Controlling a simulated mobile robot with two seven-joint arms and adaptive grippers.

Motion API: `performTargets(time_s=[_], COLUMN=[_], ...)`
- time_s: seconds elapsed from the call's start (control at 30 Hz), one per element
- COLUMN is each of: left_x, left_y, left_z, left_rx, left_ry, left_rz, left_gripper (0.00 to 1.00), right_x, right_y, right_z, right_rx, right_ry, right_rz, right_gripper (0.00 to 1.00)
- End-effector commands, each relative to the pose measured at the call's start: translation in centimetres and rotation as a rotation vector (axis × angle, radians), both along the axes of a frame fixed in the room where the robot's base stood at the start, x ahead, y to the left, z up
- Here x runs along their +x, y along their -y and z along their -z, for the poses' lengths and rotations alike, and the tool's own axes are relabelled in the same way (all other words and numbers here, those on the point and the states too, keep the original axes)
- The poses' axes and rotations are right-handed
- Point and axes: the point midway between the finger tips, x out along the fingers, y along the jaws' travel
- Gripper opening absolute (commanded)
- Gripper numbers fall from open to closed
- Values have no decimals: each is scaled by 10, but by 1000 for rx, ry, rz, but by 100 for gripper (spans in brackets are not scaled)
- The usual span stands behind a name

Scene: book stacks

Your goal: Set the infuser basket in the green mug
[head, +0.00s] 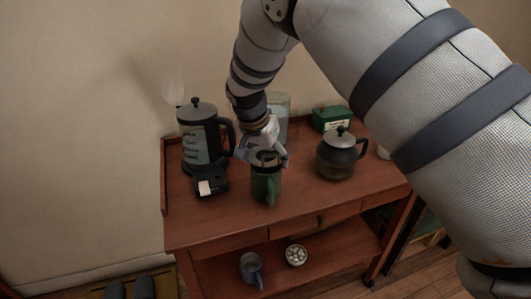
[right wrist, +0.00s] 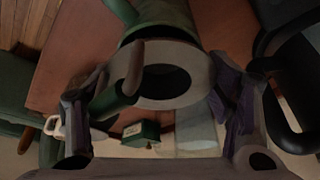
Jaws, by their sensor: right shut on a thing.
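The green mug (head: 265,186) stands upright near the front middle of the wooden cart top. My right gripper (head: 265,155) is directly above its mouth, shut on the infuser basket. In the right wrist view, the basket's grey ring-shaped rim (right wrist: 188,92) with a dark opening lies between my right fingers (right wrist: 160,88). The green mug (right wrist: 178,16) is right behind the rim, lined up with it. The basket's lower part is hidden, so I cannot tell how deep it sits or whether the rim touches the mug. My left gripper is not in view.
A French press (head: 197,140) and a small black scale (head: 211,185) stand left of the mug. A dark teapot (head: 338,157) is to the right, a green box (head: 330,118) and a clear canister (head: 279,105) behind.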

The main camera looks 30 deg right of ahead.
Motion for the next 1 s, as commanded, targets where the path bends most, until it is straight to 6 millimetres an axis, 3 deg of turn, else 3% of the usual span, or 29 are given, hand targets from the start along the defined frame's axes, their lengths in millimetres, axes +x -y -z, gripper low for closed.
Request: performTargets(time_s=[0.5,0.83,0.87,0.97,1.0], left_x=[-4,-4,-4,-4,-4], left_y=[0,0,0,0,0], left_z=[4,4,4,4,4], left_rx=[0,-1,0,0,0], left_ry=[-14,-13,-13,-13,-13], left_rz=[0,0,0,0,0], left_gripper=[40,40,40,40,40], right_x=[0,0,0,0,0], right_y=[0,0,0,0,0], right_z=[21,21,21,21,21], right_rx=[-1,-1,-1,-1,-1], right_ry=[-2,1,1,1,1], right_rz=[1,0,0,0,0], right_gripper=[45,45,76,97,97])
